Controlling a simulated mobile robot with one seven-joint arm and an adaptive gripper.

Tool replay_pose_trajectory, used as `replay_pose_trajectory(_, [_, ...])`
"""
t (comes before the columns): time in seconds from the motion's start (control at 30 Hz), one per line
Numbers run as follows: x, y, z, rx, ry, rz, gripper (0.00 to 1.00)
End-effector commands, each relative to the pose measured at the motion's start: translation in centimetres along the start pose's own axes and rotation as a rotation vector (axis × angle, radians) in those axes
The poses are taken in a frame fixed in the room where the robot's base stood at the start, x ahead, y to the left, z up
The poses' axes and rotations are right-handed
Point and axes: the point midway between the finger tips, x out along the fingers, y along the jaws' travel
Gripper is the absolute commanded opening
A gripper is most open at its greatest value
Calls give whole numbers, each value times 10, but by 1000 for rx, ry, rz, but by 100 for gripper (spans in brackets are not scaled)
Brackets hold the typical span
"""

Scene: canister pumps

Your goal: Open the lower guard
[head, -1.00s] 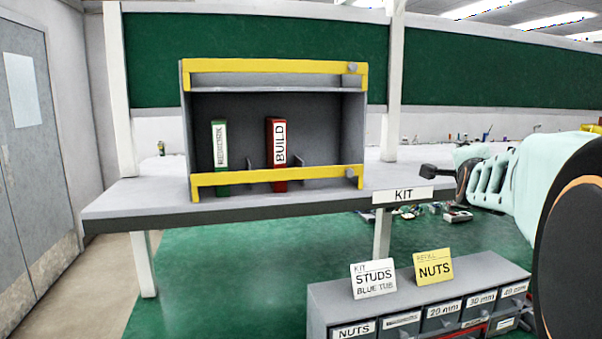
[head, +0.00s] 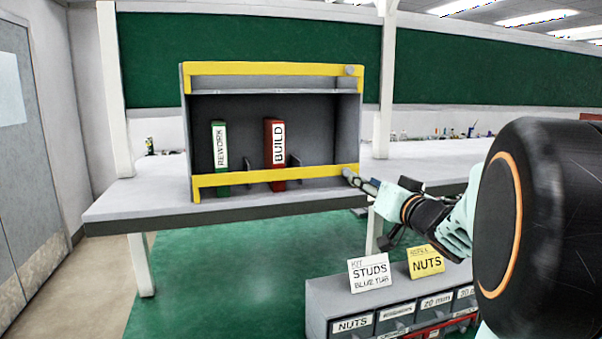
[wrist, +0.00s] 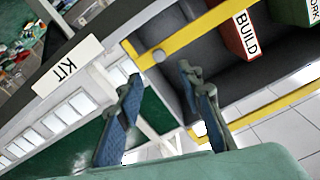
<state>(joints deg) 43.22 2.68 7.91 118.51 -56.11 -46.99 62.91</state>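The lower guard (head: 275,177) is a yellow bar across the bottom front of the grey shelf box. It lies level, in front of the binders' lower ends. In the wrist view the lower guard (wrist: 205,35) runs slanted at the top, with a round grey knob (wrist: 158,56) at its end. My gripper (head: 360,183) is at the bar's right end in the head view and covers the knob there. In the wrist view my gripper (wrist: 160,80) is open, its two dark fingers apart and the knob showing between and beyond their tips. Contact cannot be told.
A yellow upper guard (head: 265,69) crosses the box top. Green REWORK (head: 220,150) and red BUILD (head: 275,150) binders stand inside. The KIT label (wrist: 68,65) is on the bench edge. A drawer unit (head: 340,295) with STUDS and NUTS cards stands below right.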

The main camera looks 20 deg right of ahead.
Motion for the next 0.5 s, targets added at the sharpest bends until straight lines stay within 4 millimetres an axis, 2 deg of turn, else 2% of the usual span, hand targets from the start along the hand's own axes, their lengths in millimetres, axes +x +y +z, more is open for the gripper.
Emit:
replay_pose_trajectory(0.1, [24,-1,1,2,-1,-3,34])
replay_pose_trajectory(0.3, [60,0,0,2,0,-1,34])
replay_pose_trajectory(0.5, [81,0,0,1,1,1,34])
